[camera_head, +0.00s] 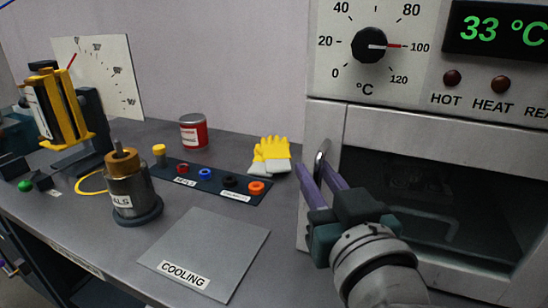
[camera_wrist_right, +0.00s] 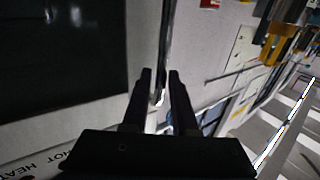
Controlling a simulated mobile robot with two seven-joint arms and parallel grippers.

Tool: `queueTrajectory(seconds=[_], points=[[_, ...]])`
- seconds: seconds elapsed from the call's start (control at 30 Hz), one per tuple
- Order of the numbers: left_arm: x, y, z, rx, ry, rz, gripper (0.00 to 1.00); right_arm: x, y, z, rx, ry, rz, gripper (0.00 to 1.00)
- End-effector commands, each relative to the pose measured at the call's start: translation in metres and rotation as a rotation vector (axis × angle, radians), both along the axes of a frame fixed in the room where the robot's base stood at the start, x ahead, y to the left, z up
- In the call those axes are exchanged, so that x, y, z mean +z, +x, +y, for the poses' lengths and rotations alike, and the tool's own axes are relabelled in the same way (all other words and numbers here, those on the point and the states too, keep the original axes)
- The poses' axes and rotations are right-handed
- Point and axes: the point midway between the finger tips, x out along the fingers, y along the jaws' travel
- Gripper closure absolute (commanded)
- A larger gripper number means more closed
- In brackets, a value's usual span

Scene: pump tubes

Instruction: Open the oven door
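The oven (camera_head: 325,60) stands at the right in the head view. Its door (camera_head: 400,125), with a dark window (camera_head: 450,200), looks closed. A curved metal handle (camera_head: 322,152) is on the left side of the door. My right gripper (camera_head: 317,172) is in front of the handle, its two purple fingers apart. In the right wrist view the gripper (camera_wrist_right: 160,80) is also open, with the handle (camera_wrist_right: 159,97) between or just beyond the fingertips. I cannot tell whether they touch it. My left gripper is not clearly visible.
The grey bench left of the oven holds a COOLING plate (camera_head: 225,245), a metal cylinder (camera_head: 132,190), a dark strip of coloured rings (camera_head: 215,180), yellow gloves (camera_head: 271,150) and a red can (camera_head: 193,133). A yellow-framed device (camera_head: 60,110) stands at the far left.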

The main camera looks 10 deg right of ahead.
Motion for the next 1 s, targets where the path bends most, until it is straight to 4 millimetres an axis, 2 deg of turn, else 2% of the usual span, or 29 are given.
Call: queueTrajectory(seconds=[0.03,0.2,1.0], points=[[0.0000,0.0000,0.0000,0.000,0.000,0.000,0.31,0.0000,-0.0001,0.0000,0.000,0.000,0.000,0.80],[-0.0001,0.0000,0.0000,0.000,0.000,0.000,0.31,-0.0001,-0.0002,-0.0001,0.000,0.000,0.000,0.99],[-0.0002,0.0002,0.0000,0.000,0.000,0.000,0.31,-0.0002,-0.0003,-0.0004,-0.001,0.000,0.000,1.00]])
